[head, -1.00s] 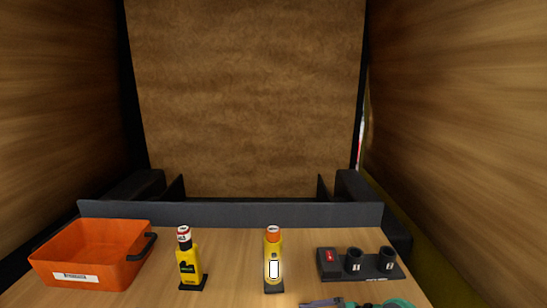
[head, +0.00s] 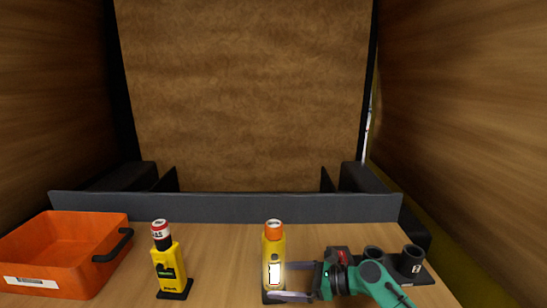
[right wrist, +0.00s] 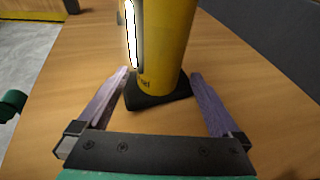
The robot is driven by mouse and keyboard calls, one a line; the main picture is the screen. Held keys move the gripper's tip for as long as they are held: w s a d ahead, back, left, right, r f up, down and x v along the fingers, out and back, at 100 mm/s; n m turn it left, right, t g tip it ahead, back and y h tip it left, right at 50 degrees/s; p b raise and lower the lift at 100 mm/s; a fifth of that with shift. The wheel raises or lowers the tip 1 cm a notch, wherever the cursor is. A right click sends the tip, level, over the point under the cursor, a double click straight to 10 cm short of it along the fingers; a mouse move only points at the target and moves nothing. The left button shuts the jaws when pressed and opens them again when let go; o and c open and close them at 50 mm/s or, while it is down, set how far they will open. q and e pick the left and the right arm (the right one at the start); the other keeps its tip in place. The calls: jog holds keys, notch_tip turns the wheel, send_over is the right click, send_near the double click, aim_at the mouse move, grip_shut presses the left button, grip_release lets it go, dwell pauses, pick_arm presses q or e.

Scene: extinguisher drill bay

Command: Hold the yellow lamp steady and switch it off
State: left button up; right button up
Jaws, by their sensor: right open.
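The yellow lamp (head: 273,243) stands upright on a dark base in the middle of the table, with an orange top and a glowing white panel on its front. Its lower body and black base (right wrist: 158,92) show in the right wrist view; its top is cut off there. My right gripper (head: 277,281) reaches in from the right, low down. It is open, with one finger on each side of the lamp's lower part in the right wrist view (right wrist: 161,78). A gap shows beside the base, and I see no grip on it. My left gripper is not in view.
An orange bin (head: 62,254) with a black handle stands at the left. A yellow device (head: 168,268) with a red and white top stands between it and the lamp. A dark holder with cups (head: 411,260) is at the right, partly behind my arm.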

jog(key=shift+w+a, duration=0.15)
jog(key=shift+a, duration=0.35)
jog(key=shift+a+f, duration=0.1)
jog(key=shift+a, duration=0.25)
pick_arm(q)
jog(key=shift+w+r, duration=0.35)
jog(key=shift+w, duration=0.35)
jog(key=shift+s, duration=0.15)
pick_arm(e)
jog(key=c, duration=1.3)
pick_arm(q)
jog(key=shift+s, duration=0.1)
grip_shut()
